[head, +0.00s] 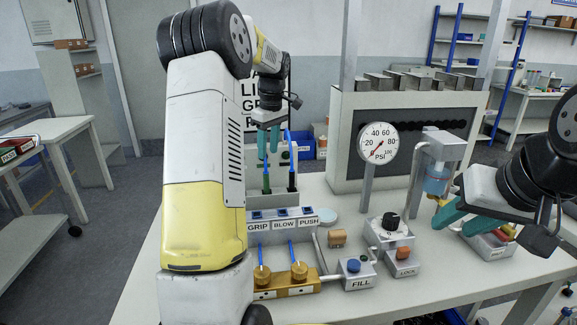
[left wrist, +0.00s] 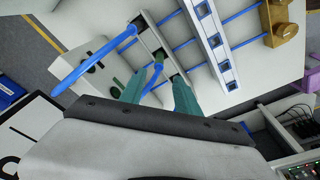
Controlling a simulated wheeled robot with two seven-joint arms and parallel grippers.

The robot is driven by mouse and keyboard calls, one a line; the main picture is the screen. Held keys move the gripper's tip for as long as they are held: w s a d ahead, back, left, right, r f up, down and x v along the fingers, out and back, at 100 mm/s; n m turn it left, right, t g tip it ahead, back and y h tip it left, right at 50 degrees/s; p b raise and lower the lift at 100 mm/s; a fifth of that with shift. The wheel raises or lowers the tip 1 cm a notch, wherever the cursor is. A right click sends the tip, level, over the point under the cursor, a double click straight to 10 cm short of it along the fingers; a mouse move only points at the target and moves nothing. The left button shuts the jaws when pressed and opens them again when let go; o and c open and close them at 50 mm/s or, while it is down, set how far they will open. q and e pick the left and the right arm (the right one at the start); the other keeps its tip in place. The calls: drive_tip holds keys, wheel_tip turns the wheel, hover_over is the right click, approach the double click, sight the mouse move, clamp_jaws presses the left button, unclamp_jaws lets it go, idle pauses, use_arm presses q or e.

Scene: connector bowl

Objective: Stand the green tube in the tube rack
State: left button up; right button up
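A tube with a green lower part (head: 266,182) and a thin blue upper part stands roughly upright at the pale rack (head: 277,201) in the head view. A similar tube with a black lower part (head: 291,180) stands to its right. My left gripper (head: 267,146) points down above the green tube, its teal fingers apart. In the left wrist view a blue shaft (left wrist: 151,82) runs between the fingers (left wrist: 166,75) from a dark green part (left wrist: 160,54); contact is not visible. My right gripper (head: 464,224) is at the right, fingers apart, with nothing visible between them.
A block with GRIP, BLOW and PUSH labels (head: 284,224) stands in front of the rack. A brass fixture with two knobs (head: 285,287), a FILL box (head: 355,275), a LOCK box (head: 401,262) and a pressure gauge (head: 378,143) crowd the bench.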

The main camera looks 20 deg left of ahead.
use_arm(q)
drive_tip(key=s+d+r+m+t, duration=0.2)
drive_tip(key=s+d+r+m, duration=0.25)
drive_tip(key=s+r, duration=0.2)
drive_tip(key=s+d+m+t+h, duration=0.1)
drive_tip(key=s+d+m, duration=0.2)
drive_tip(key=s, duration=0.5)
drive_tip(key=s+d+f+m+t+h, duration=0.1)
drive_tip(key=s+d+m, duration=0.2)
drive_tip(key=s, duration=0.5)
drive_tip(key=s+d+m+t+h, duration=0.1)
drive_tip(key=s+d+m, duration=0.3)
drive_tip(key=s, duration=0.4)
drive_tip(key=shift+s+d+f+t, duration=0.2)
drive_tip(key=shift+s+d+t, duration=0.15)
drive_tip(key=shift+d, duration=0.3)
